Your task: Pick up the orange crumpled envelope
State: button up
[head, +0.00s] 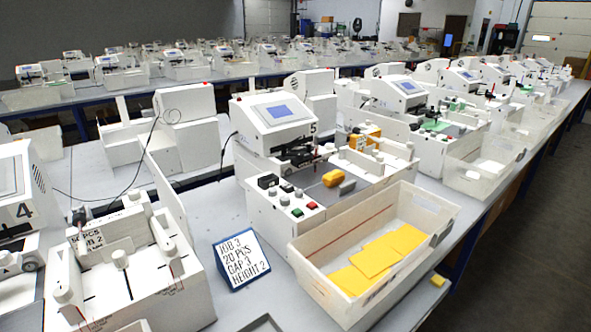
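A small, lumpy orange piece (333,178) lies on the bed of the plotter marked 5 (275,112), in the middle of the head view. It looks like the orange crumpled envelope, but it is too small to be sure. More orange-yellow material (365,135) sits behind it in the same machine. Several flat yellow-orange envelopes (375,260) lie in the white bin (322,262) in front of that machine. My gripper is not in view.
A sign reading JOB 3 (242,260) stands left of the bin. Plotter 4 (18,190) is at left. An open aisle (520,240) runs along the right.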

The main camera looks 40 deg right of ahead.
aim_at(332, 179)
jog(key=i+l+u, duration=0.2)
jog(key=l, duration=0.15)
jog(key=i+l+u, duration=0.2)
jog(key=l, duration=0.15)
jog(key=i+l+u, duration=0.2)
jog(key=l, duration=0.15)
jog(key=l+u, duration=0.2)
jog(key=l, duration=0.2)
jog(key=i+l+u, duration=0.25)
jog(key=l, duration=0.15)
jog(key=k, duration=0.1)
